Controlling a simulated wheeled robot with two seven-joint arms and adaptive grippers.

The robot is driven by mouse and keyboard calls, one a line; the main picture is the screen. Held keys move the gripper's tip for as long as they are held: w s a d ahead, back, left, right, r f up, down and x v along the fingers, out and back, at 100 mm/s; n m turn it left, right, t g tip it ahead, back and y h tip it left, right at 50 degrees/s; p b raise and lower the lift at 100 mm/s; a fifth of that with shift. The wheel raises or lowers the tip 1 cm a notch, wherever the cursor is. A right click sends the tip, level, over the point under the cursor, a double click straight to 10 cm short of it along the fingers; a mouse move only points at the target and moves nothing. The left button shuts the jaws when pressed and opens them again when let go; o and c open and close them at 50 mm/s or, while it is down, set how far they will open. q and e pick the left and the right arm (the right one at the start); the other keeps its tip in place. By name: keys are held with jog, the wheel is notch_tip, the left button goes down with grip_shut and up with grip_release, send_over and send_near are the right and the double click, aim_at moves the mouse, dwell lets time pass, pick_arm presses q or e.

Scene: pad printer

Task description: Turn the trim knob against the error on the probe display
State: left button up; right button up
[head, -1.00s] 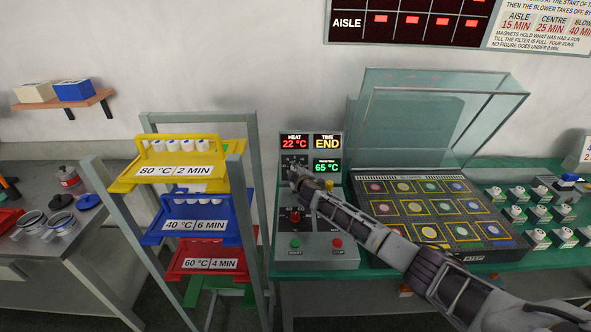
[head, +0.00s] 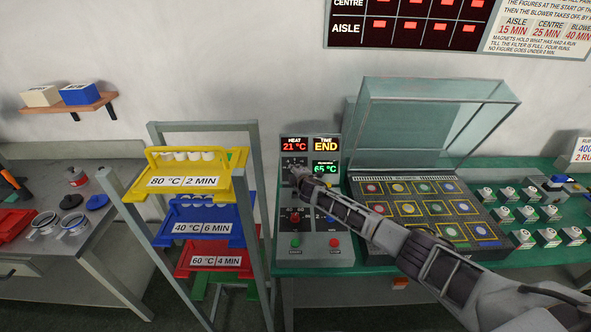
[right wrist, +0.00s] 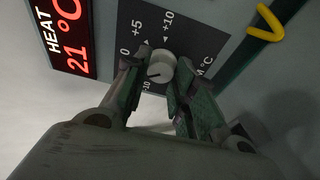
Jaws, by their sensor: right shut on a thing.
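The trim knob (right wrist: 161,66) is a small pale round knob on a dark dial plate in the right wrist view. Its dark pointer line points to the lower left, toward the stretch between 0 and -10 that a finger partly covers. My right gripper (right wrist: 157,75) is shut on the knob, one finger on each side. In the head view my right gripper (head: 298,172) covers the knob on the control panel. A green display (head: 325,168) there reads 65 °C; its small label is hard to read. The red HEAT display (head: 294,145) reads 21 °C. My left gripper is not in view.
The TIME display (head: 326,145) reads END. Lower on the panel are a green button (head: 296,242) and a red button (head: 334,242). A rack with yellow (head: 235,187), blue and red trays stands close to the left. A lidded machine (head: 430,245) stands right, under my forearm.

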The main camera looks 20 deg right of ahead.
jog(key=shift+n+p, duration=0.5)
jog(key=o, duration=1)
jog(key=shift+o, duration=0.2)
jog(key=shift+s, duration=0.1)
